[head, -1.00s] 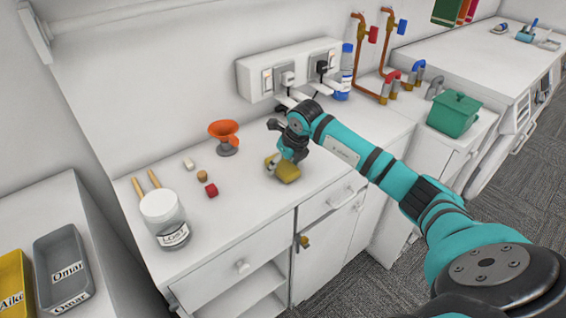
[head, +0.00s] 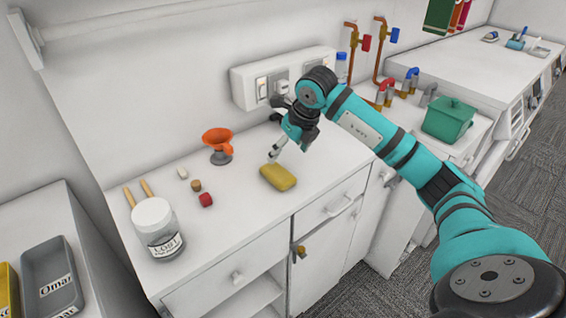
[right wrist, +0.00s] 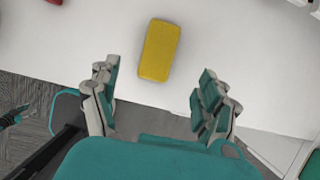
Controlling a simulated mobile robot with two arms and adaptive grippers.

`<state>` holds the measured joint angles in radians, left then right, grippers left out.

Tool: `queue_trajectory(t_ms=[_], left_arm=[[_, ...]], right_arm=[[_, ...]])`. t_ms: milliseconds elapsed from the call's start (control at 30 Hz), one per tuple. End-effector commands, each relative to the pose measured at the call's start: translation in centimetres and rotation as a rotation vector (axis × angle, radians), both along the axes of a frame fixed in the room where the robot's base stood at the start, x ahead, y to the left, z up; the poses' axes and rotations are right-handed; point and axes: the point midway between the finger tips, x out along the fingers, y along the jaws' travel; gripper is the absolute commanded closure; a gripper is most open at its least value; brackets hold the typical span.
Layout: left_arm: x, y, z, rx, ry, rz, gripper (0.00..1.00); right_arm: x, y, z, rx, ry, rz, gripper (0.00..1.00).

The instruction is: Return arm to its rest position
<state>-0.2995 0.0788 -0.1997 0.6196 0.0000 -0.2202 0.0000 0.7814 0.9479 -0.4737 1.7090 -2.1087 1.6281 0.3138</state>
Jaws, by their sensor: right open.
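My right arm (head: 400,150) is teal and reaches in from the lower right over the white counter. Its gripper (head: 276,146) is above the counter, just beyond and above a yellow sponge-like block (head: 278,177). In the right wrist view the two fingers of the gripper (right wrist: 155,100) are spread wide with nothing between them. The yellow block (right wrist: 160,50) lies flat on the counter past the fingertips, apart from them.
A wall socket box (head: 250,85) and copper pipes (head: 350,55) are behind.

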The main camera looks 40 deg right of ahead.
Motion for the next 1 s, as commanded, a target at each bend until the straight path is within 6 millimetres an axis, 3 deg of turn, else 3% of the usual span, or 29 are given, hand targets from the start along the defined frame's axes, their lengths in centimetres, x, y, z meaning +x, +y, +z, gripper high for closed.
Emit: queue_trajectory(t_ms=[200,767,867,967,1000], left_arm=[[0.0,0.0,-0.3,0.0,0.001,0.0,0.6],[-0.1,0.0,-0.3,0.0,0.001,-0.001,0.6],[-0.1,0.0,-0.3,0.0,0.001,-0.001,0.6],[-0.1,0.0,-0.3,0.0,0.001,-0.001,0.6],[-0.1,0.0,-0.3,0.0,0.001,-0.001,0.6]], right_arm=[[-0.6,0.0,1.3,0.0,0.0,0.001,0.21],[-0.5,0.3,1.2,0.009,-0.002,0.008,0.21],[-0.3,2.7,0.5,0.07,-0.026,0.056,0.21],[0.1,7.9,-0.5,0.219,-0.081,0.151,0.21],[0.0,10.7,-0.7,0.308,-0.111,0.194,0.21]])
